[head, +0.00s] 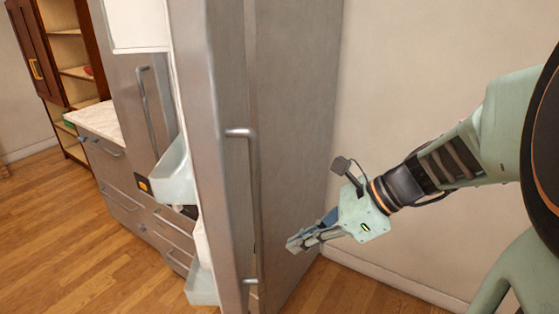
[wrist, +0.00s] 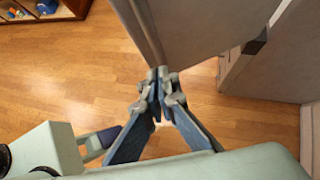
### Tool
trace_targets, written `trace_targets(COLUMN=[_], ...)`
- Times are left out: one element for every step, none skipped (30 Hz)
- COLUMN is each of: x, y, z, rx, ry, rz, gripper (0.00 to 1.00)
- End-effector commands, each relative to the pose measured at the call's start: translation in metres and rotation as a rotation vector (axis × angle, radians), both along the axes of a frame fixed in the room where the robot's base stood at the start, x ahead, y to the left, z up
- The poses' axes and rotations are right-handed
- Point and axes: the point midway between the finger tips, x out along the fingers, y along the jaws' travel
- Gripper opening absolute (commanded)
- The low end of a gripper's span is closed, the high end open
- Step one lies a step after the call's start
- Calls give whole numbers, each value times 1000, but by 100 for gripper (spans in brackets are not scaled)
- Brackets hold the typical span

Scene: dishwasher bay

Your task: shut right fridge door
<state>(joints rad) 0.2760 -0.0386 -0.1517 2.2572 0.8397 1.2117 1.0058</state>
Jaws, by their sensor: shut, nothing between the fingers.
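The right fridge door (head: 215,130) is grey metal and stands open, seen nearly edge-on in the head view. Pale door bins (head: 172,172) show on its inner side, at the left. Its long bar handle (head: 251,200) is on the outer face, at the right. My gripper (head: 293,244) is shut and empty, low on the outer side of the door, right of the handle. In the wrist view the closed fingertips (wrist: 160,76) are at the lower edge of the door panel (wrist: 195,28); I cannot tell if they touch it.
The fridge's grey side (head: 298,120) stands behind my gripper, beside a beige wall (head: 430,70). Drawers under a pale counter (head: 98,122) and a brown shelf unit (head: 72,50) are at the left. The wooden floor (head: 60,240) is clear at the front left.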

Motion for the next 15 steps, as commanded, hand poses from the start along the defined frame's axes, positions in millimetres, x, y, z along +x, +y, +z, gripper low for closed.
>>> trace_targets(x=[1,3,5,6,7,9,10,10,11,12,12,12,13,12,13], y=[7,13,19,23,27,31,34,36,38,40,41,42,43,43,43], z=[-9,-5,-4,-4,-4,-5,-5,-5,-5,-5,-5,-5,-5,-5,-5], rx=[0,-1,0,-1,-1,-1,-1,-1,-1,-1,-1,-1,-1,-1,-1], ry=[4,0,-1,-1,-1,0,0,0,0,0,0,0,0,0,0], rz=[4,5,5,4,4,4,3,2,1,1,1,1,1,1,1], gripper=[0,0,0,0,0,0,0,0,0,0,0,0,0,0,0])
